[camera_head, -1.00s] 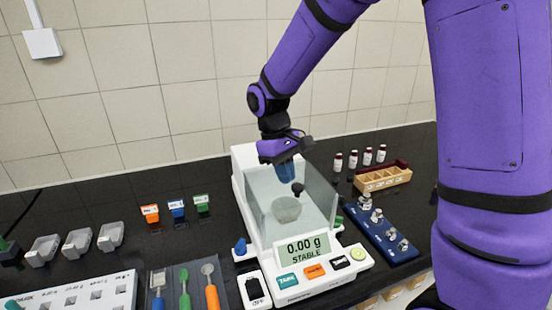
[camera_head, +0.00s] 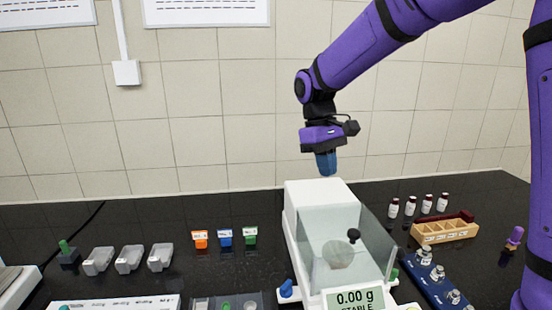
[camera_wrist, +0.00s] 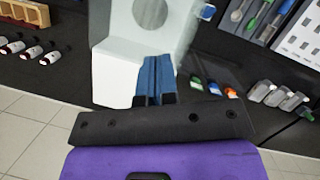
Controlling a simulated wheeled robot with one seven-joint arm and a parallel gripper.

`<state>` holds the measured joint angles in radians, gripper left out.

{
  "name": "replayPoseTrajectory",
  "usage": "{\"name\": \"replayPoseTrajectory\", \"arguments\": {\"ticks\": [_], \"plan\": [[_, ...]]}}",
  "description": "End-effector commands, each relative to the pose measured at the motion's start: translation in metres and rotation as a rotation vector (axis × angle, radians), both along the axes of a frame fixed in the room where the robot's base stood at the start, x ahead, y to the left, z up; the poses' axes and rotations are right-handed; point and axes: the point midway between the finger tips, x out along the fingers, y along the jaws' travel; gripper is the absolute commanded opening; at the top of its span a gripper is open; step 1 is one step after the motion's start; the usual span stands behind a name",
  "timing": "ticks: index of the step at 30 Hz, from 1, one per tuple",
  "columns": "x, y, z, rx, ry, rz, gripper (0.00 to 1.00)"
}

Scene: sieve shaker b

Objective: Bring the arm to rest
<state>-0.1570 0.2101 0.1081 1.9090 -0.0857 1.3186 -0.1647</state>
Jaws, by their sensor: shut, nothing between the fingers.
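My gripper (camera_head: 326,162) hangs from the purple arm above the back of the analytical balance (camera_head: 320,192), with its blue fingers pointing down. The fingers are together and empty. In the wrist view my gripper's blue fingers (camera_wrist: 156,75) lie side by side in front of the white balance body (camera_wrist: 115,75). The balance has clear walls, a round pan inside and a display (camera_head: 355,298) reading 0.00 g. The gripper appears clear of the balance.
Vials (camera_head: 410,207) and a wooden rack (camera_head: 445,231) stand right of the balance, with a blue weight holder (camera_head: 432,280) in front. Coloured labelled blocks (camera_head: 224,237) and grey trays (camera_head: 128,259) lie left. A tiled wall (camera_head: 200,120) stands behind the black bench.

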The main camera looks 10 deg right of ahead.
Motion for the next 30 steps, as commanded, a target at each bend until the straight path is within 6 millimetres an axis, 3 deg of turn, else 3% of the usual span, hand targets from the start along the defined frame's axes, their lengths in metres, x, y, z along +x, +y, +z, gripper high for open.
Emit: {"name": "replayPoseTrajectory", "arguments": {"ticks": [5,15,22,30], "plan": [[-0.022,-0.014,0.022,0.012,-0.073,-0.041,0.00],[-0.098,-0.053,0.066,0.056,-0.298,-0.174,0.00],[-0.152,-0.074,0.079,0.092,-0.450,-0.266,0.00],[-0.213,-0.093,0.078,0.142,-0.625,-0.372,0.00]]}}
